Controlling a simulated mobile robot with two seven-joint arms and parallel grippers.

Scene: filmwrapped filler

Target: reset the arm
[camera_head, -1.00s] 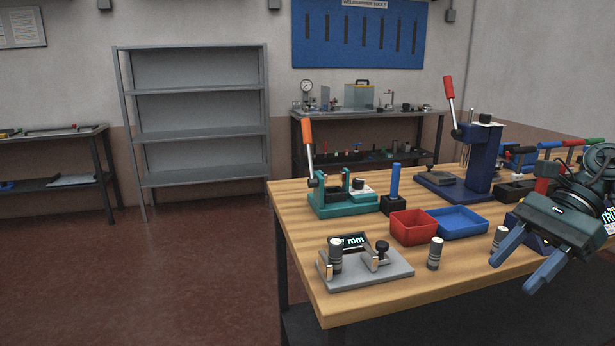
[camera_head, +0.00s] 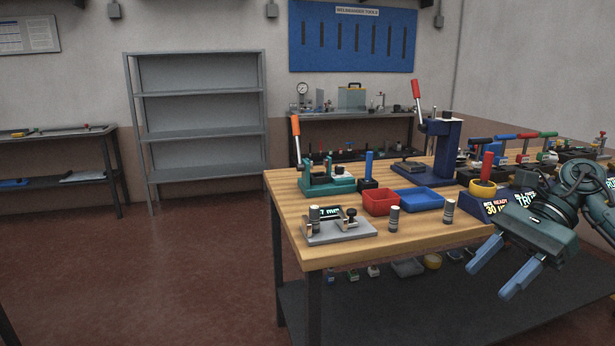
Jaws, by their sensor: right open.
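My right gripper (camera_head: 494,274) is at the right of the head view, in front of the table's front edge. Its two blue fingers are spread apart and nothing shows between them. Its dark arm comes in from the right edge. My left gripper does not show in this view.
A wooden table (camera_head: 420,237) holds a grey gauge fixture (camera_head: 338,232), a teal press (camera_head: 328,184), a red tray (camera_head: 381,203), a blue tray (camera_head: 420,199), a tall blue press (camera_head: 443,147) and small cylinders. A grey shelf (camera_head: 198,129) stands behind. The floor at left is clear.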

